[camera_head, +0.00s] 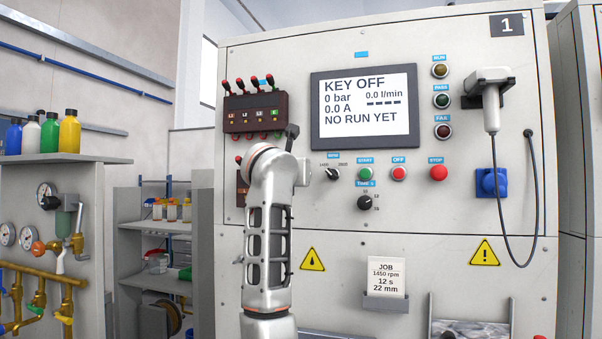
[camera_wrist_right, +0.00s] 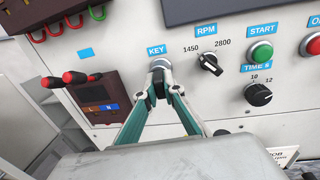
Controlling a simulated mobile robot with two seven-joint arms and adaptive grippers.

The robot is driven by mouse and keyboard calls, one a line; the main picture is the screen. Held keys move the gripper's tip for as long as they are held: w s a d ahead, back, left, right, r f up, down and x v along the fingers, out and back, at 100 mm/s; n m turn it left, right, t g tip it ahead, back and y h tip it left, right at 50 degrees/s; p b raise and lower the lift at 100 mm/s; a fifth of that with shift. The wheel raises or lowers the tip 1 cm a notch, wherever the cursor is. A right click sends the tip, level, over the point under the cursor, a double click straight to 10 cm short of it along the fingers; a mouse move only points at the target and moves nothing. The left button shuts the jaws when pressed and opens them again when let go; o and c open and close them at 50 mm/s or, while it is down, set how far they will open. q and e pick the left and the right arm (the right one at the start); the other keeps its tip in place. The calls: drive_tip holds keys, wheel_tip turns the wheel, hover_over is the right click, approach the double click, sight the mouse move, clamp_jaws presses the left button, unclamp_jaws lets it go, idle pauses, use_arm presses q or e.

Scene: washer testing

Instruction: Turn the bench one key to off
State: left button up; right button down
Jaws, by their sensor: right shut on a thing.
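The key switch (camera_wrist_right: 160,65) sits on the bench one panel under a blue KEY label (camera_wrist_right: 157,50) in the right wrist view. My right gripper (camera_wrist_right: 163,88) is shut on it, with the green-sided fingers on either side and the fingertips covering much of the key. In the head view my arm (camera_head: 268,220) stands in front of the key and hides both the key and the gripper. The bench screen (camera_head: 364,107) reads KEY OFF, 0 bar, 0.0 l/min, 0.0 A and NO RUN YET. My left gripper is not in view.
The RPM knob (camera_wrist_right: 208,62), START button (camera_wrist_right: 261,50) and TIME knob (camera_wrist_right: 258,95) lie right of the key. A dark terminal box with red levers (camera_wrist_right: 92,95) lies to its left. The red STOP button (camera_head: 438,173) is farther right.

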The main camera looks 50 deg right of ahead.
drive_tip(key=c, duration=2.1)
unclamp_jaws()
drive_tip(key=v, duration=1.2)
